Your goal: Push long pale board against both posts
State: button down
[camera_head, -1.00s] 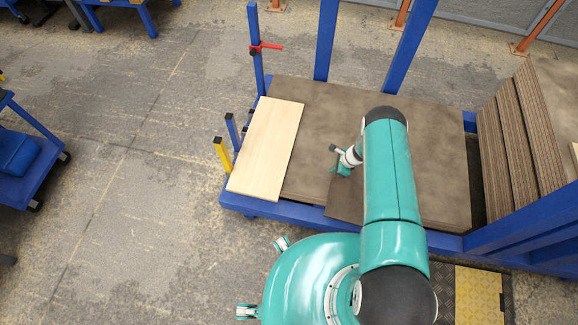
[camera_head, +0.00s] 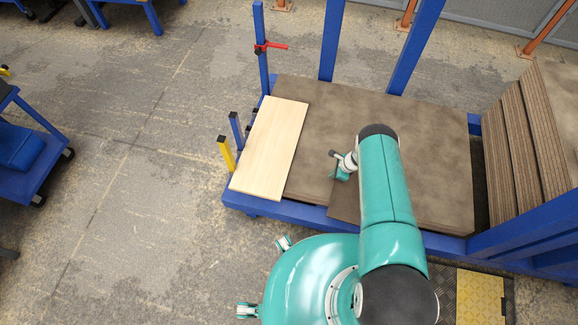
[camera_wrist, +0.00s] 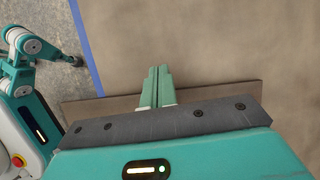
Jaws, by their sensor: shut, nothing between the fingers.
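The long pale board (camera_head: 270,148) lies flat on the left end of the brown sheet stack on the blue cart in the head view. Its long left edge runs close beside a yellow post (camera_head: 226,153) and a blue post (camera_head: 236,130); I cannot tell whether it touches them. My gripper (camera_head: 338,176) is right of the board, over the brown top, clear of the board. In the wrist view, my gripper's fingers (camera_wrist: 158,72) are together with nothing between them, pointing at brown surface. The pale board does not show there.
The brown sheet stack (camera_head: 420,135) fills the cart's top. Tall blue uprights (camera_head: 333,40) stand along the far side, and a thin upright carries a red clamp (camera_head: 268,46). Thick brown boards (camera_head: 535,130) stand at the right. Open floor (camera_head: 130,210) lies left of the cart.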

aim_at(289, 168)
jog(key=shift+x, duration=0.9)
jog(key=shift+w+a, duration=0.55)
jog(key=shift+a, duration=2.4)
jog(key=shift+w+a, duration=0.6)
jog(key=shift+a, duration=2.35)
jog(key=shift+w+a, duration=0.55)
jog(key=shift+a, duration=2.55)
jog(key=shift+s+d+r, duration=0.1)
jog(key=shift+d, duration=0.65)
jog(key=shift+s+d, duration=0.15)
jog(key=shift+d, duration=0.55)
notch_tip(289, 168, up, 7)
jog(key=shift+d, duration=0.1)
